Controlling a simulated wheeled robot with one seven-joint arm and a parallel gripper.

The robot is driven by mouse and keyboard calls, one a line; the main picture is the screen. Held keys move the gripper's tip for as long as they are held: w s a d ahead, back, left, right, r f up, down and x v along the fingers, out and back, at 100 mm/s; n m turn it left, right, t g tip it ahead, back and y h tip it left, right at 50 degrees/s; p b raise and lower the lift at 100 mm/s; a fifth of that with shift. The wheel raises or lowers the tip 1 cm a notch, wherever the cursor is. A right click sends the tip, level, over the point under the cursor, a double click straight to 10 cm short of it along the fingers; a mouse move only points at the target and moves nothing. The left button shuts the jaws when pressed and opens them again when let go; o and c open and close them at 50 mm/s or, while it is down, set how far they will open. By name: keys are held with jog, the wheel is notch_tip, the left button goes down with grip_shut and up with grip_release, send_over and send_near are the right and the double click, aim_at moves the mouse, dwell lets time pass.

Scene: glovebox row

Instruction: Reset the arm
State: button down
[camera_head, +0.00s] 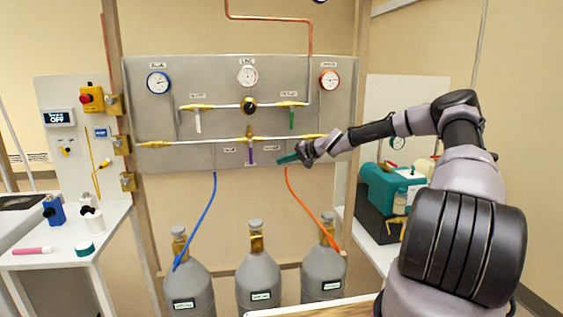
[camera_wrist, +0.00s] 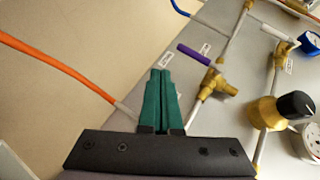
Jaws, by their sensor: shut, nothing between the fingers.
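My arm reaches in from the right in the head view. My gripper (camera_head: 286,159) is in front of the lower right part of the grey gas panel (camera_head: 222,131). Its green fingers also show in the wrist view (camera_wrist: 163,84), shut together with nothing between them. The purple valve handle (camera_wrist: 194,55) is ahead of the fingertips and apart from them; in the head view this handle (camera_head: 250,155) hangs down, left of my gripper. The brass valve body (camera_wrist: 218,84) is right of the fingers in the wrist view.
An orange hose (camera_head: 302,207) and a blue hose (camera_head: 204,217) run from the panel to several grey cylinders (camera_head: 258,282) below. A green machine (camera_head: 390,187) stands on the right bench under my arm. A white side table (camera_head: 60,253) with small items is at left.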

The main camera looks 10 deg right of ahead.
jog(key=s+a+r+n+g+h, duration=0.2)
jog(key=s, duration=0.4)
jog(key=s+a+r+n+g+h, duration=0.1)
jog(key=s+a+n+g+h, duration=0.1)
jog(key=s, duration=0.5)
jog(key=s+d+r+m+t+h, duration=0.1)
jog(key=s+d+r, duration=0.2)
jog(key=s+r, duration=0.4)
jog(key=s+d+r+m+t+h, duration=0.1)
jog(key=s+d+r, duration=0.3)
jog(key=s, duration=1.2)
jog(key=s+d+r+m+t+h, duration=0.1)
jog(key=s+d+r, duration=0.3)
jog(key=s+r, duration=0.8)
jog(key=shift+d+m+t+h, duration=0.15)
jog(key=shift+m+t+h, duration=0.15)
jog(key=shift+m+h, duration=0.45)
